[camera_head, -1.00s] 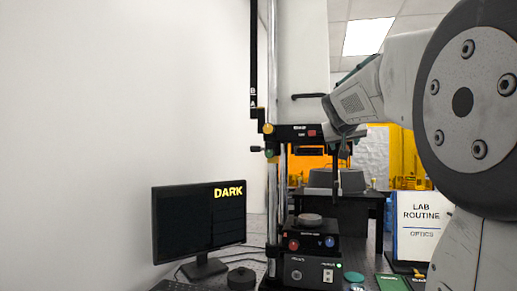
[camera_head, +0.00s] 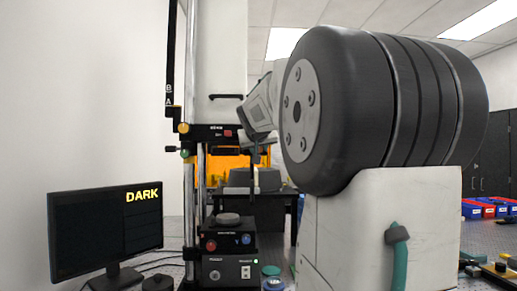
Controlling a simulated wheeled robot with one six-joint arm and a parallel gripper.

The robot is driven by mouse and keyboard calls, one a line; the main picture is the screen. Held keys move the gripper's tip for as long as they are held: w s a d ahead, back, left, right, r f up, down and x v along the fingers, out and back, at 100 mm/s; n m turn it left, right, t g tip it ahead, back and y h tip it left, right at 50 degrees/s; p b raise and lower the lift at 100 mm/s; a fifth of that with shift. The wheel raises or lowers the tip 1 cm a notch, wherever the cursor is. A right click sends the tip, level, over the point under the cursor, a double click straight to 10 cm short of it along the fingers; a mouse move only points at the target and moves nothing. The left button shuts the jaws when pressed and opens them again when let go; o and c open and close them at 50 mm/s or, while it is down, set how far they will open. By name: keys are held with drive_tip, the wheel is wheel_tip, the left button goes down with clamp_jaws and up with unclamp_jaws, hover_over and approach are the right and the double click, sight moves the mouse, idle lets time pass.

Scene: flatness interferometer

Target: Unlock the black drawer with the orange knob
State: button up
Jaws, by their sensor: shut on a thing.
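The black drawer unit (camera_head: 212,131) is a dark horizontal block on the upright column, with small white lettering and a red button. The orange knob (camera_head: 183,128) is at its left end. My gripper (camera_head: 255,165) is to the right of the drawer unit, well apart from the orange knob. It is small and dark, and partly lost against the dark background.
A green knob (camera_head: 184,153) is just below the orange one. A monitor (camera_head: 105,233) reading DARK stands at the left. A black control box (camera_head: 228,244) with red and blue knobs is below the drawer unit. Blue and red bins (camera_head: 488,208) stand at the far right.

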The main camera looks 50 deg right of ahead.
drive_tip(key=m+t+y, duration=0.1)
drive_tip(key=m, duration=0.1)
drive_tip(key=shift+s+d+m, duration=0.1)
drive_tip(key=shift+s+m, duration=0.05)
drive_tip(key=shift+m, duration=0.25)
drive_tip(key=m+t+y, duration=0.1)
drive_tip(key=m+t, duration=0.1)
drive_tip(key=m, duration=0.1)
drive_tip(key=shift+d+f, duration=0.1)
drive_tip(key=m+t+y, duration=0.1)
drive_tip(key=m+t, duration=0.1)
drive_tip(key=m, duration=0.1)
drive_tip(key=shift+s+f, duration=0.1)
drive_tip(key=shift+f+m+t, duration=0.1)
drive_tip(key=shift+m+t, duration=0.8)
drive_tip(key=shift+m, duration=0.8)
drive_tip(key=o, duration=1)
